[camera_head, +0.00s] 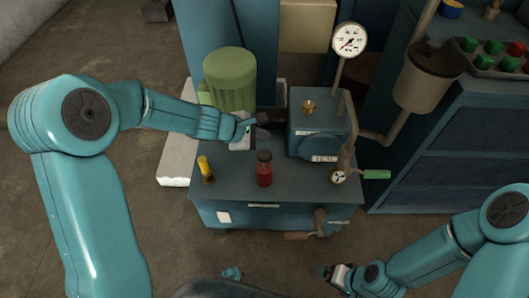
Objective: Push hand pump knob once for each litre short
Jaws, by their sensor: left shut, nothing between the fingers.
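A blue tank unit (225,205) stands in the middle. On its top are a small upright yellow knob (204,168) on a dark base and a red cylinder with a dark cap (264,170). I cannot tell for sure which one is the hand pump knob. My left gripper (249,123) is shut and empty above the back of the tank top, behind both of them and apart from them. Its tips are near the dark coupling beside the green motor. My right gripper (326,271) is low at the front, away from the tank; its fingers are too small to judge.
A green motor (230,75) and a blue pump housing (318,125) stand at the back of the tank. A round gauge (350,40) rises behind. A small dial (338,177) and green handle (376,174) are at right. A button panel (495,55) is far right.

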